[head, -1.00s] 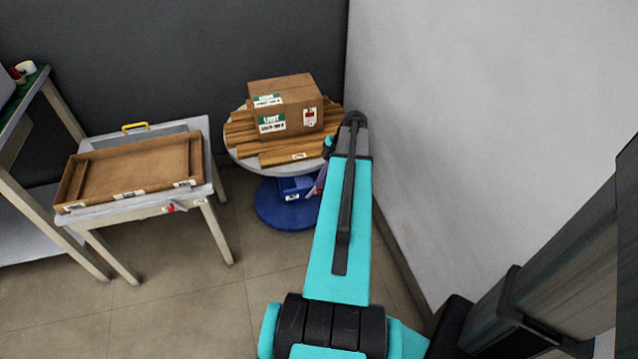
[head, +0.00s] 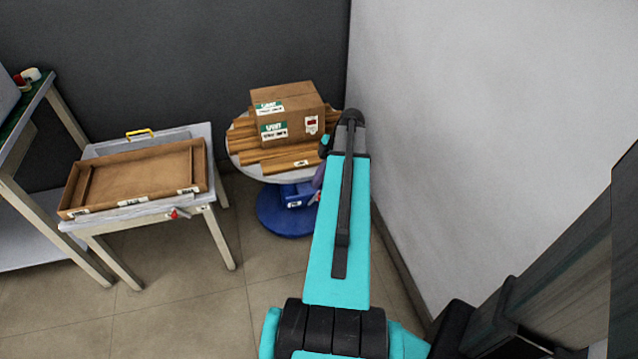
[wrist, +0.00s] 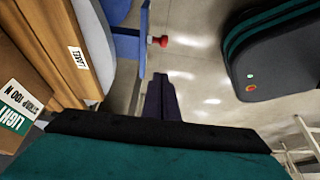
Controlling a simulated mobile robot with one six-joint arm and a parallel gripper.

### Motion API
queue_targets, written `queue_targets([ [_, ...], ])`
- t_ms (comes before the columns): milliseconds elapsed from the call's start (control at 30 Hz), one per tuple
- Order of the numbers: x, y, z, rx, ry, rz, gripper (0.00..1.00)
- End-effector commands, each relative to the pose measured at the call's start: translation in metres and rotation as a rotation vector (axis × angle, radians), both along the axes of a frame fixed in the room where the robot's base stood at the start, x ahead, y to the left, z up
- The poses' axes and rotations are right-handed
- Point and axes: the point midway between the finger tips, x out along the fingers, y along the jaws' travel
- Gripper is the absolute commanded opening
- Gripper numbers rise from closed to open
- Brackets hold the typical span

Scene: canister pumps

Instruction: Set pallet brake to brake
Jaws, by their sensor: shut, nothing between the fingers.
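The pallet turntable has a round grey top (head: 258,172) on a blue base (head: 283,222), with a blue housing (head: 296,192) bearing a label beneath the top. In the wrist view a red knob (wrist: 158,41) sticks out to the right from a blue upright part (wrist: 128,45) below the top's edge; I take it for the brake control, but its marked setting is not readable. My gripper (wrist: 160,78) is shut and empty, its dark fingers just short of the knob in the picture, with a visible gap. In the head view my arm hides most of the gripper.
Wooden slats (head: 280,160) and a labelled cardboard box (head: 288,115) lie on the turntable. A small table with a wooden tray (head: 140,178) and a red-handled fitting (head: 178,213) stands to the left. A grey wall (head: 480,130) is close on the right.

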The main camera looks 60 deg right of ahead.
Motion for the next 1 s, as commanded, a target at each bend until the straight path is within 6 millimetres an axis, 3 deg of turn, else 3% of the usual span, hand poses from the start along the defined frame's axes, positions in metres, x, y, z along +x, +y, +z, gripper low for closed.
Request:
queue_targets([
  [500,-0.031,-0.039,0.059,0.000,0.000,0.000,0.00],
  [1000,-0.035,-0.042,0.067,0.000,0.000,0.001,0.00],
])
